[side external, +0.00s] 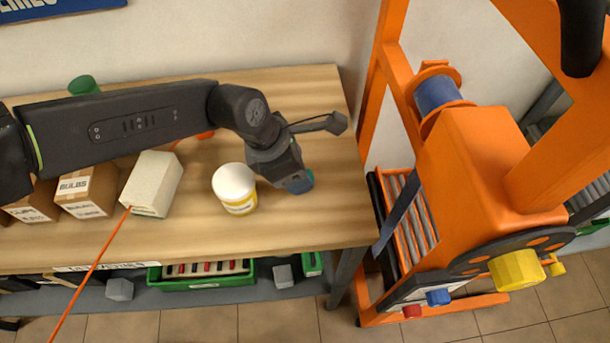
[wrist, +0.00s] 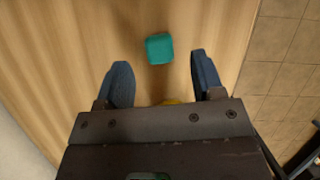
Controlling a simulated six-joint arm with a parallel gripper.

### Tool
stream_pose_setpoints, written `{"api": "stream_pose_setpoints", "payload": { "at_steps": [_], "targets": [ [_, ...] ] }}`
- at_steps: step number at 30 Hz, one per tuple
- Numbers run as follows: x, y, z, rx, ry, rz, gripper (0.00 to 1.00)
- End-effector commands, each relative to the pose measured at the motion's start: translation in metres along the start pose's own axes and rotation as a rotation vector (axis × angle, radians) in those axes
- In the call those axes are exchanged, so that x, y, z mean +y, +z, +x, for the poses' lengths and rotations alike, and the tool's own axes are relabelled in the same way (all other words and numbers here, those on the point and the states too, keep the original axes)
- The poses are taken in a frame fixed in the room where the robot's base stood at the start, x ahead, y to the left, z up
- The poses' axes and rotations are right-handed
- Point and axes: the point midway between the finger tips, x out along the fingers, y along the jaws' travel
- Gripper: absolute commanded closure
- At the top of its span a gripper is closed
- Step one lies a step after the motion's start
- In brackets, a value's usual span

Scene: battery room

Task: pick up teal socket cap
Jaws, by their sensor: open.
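The teal socket cap (wrist: 159,48) is a small block-like piece on the wooden workbench (wrist: 60,70) in the wrist view. It lies slightly beyond my fingertips, near the middle of the gap between them. My gripper (wrist: 160,72) is open, with a blue finger on each side and nothing held. In the side external view my gripper (side external: 297,182) points down at the right part of the bench. There I cannot make out the cap apart from the blue fingers, which may hide it.
A white tub with a yellow label (side external: 236,189) stands just left of my gripper. A pale block (side external: 152,184) and bulb boxes (side external: 90,192) are farther left. A green cylinder (side external: 84,86) stands behind my arm. An orange machine (side external: 480,160) rises beyond the bench's right edge.

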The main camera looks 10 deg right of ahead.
Motion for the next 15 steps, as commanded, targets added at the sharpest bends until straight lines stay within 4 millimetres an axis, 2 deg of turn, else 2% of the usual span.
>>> {"api": "stream_pose_setpoints", "payload": {
  "at_steps": [3, 7, 15],
  "targets": [
    [0.0, -0.003, 0.021, 0.003, -0.003, 0.0, 0.38],
    [0.0, -0.002, 0.036, 0.002, -0.002, 0.001, 0.38],
    [0.0, -0.002, 0.042, 0.0, -0.001, 0.001, 0.38]
  ]
}}
